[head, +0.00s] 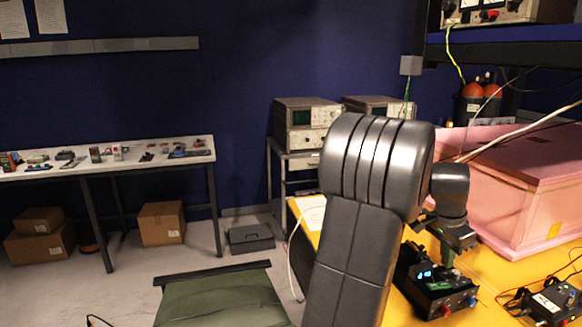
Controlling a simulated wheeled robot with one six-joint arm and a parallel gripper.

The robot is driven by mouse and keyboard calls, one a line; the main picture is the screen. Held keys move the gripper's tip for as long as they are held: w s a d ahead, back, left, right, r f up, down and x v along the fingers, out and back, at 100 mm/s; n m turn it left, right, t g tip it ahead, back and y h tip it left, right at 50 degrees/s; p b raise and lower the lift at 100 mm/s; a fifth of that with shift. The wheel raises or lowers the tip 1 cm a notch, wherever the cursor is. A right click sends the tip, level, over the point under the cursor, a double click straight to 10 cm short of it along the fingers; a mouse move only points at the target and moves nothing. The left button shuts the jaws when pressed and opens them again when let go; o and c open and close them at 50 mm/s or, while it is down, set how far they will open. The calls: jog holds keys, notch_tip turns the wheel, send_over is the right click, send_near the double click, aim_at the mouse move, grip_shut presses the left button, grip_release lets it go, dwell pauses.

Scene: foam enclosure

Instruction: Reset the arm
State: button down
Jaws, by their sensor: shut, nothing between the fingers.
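My arm rises through the middle of the head view, its large grey links bent over at an elbow. My gripper (448,257) is at the end of the arm, at the right, pointing down. It is small in view and partly hidden by the wrist, and it is shut and empty. It is over or just behind a black box with knobs and blue lights (436,290) on the yellow table (400,318). I cannot tell whether the fingers touch the box.
A pink foam enclosure (500,200) stands close to the right of the gripper. A second small device (553,301) with cables lies at the front right. A shelf (500,52) hangs above. A green chair (222,300) stands left of the arm. Open floor lies farther left.

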jog(key=v, duration=0.6)
